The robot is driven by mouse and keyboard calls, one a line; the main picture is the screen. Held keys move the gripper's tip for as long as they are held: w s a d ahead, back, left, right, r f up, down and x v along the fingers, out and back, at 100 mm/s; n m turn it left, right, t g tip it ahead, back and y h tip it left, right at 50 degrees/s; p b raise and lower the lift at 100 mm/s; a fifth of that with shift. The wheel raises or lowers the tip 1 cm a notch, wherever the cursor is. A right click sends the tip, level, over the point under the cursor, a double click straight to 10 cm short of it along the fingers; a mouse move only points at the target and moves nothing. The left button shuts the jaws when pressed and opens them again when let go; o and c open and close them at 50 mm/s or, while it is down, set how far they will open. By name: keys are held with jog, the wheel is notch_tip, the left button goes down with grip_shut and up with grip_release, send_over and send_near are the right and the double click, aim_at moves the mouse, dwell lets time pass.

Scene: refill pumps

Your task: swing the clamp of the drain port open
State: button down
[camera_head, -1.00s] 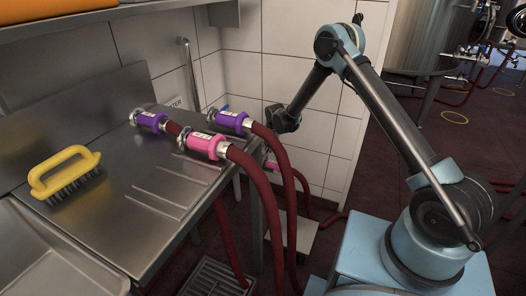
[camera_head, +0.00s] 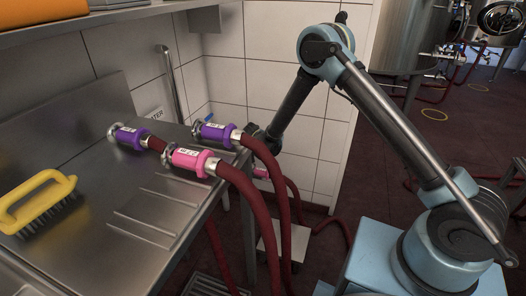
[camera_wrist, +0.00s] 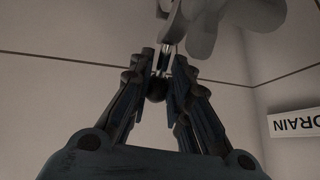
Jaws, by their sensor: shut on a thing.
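In the wrist view, my gripper (camera_wrist: 164,62) has its two dark fingers close together around a thin metal clamp handle (camera_wrist: 163,64). A dark round knob (camera_wrist: 157,88) sits between the fingers. Beyond the fingertips is a blurred grey port fitting (camera_wrist: 195,22), partly cut off by the top edge. An upside-down "DRAIN" label (camera_wrist: 298,122) is on the wall at right. In the head view, the end of my arm is low by the tiled wall, behind the hoses; the fingers and the drain port cannot be made out there.
A steel counter (camera_head: 150,205) carries hoses with purple (camera_head: 130,137), pink (camera_head: 190,160) and purple (camera_head: 215,133) couplings, and a yellow brush (camera_head: 38,203). Dark red hoses (camera_head: 255,200) hang over its edge near my arm. Steel tanks (camera_head: 415,35) stand at back right.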

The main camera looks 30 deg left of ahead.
jog(key=shift+s+d, duration=0.1)
dwell(0.5)
jog(key=c, duration=1.5)
grip_release()
jog(key=shift+r, duration=0.1)
notch_tip(320, 180, up, 10)
jog(key=shift+f, duration=0.1)
